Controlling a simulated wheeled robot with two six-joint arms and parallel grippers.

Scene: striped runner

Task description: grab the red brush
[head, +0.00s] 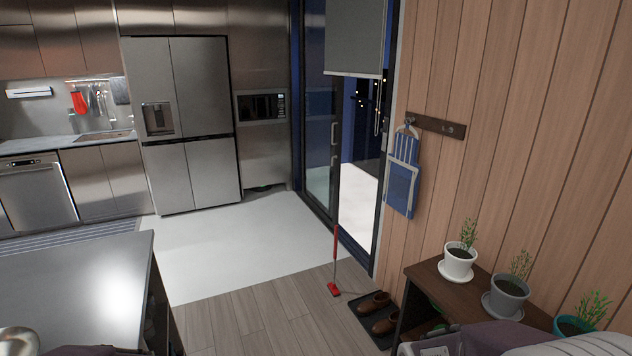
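The red brush (334,289) is on the wood floor near the middle of the head view. Its red head rests on the floor, and a thin upright stick rises from it to a red grip. It stands near the glass door frame, left of a dark shoe tray. Neither of my grippers shows in the head view. Nothing is seen touching the brush.
A shoe tray (363,317) with brown shoes (374,304) and a plant bench (425,276) stand right of the brush. A dark counter (75,285) fills the lower left. The wood floor (245,322) between is clear. A striped runner (70,238) lies by the cabinets.

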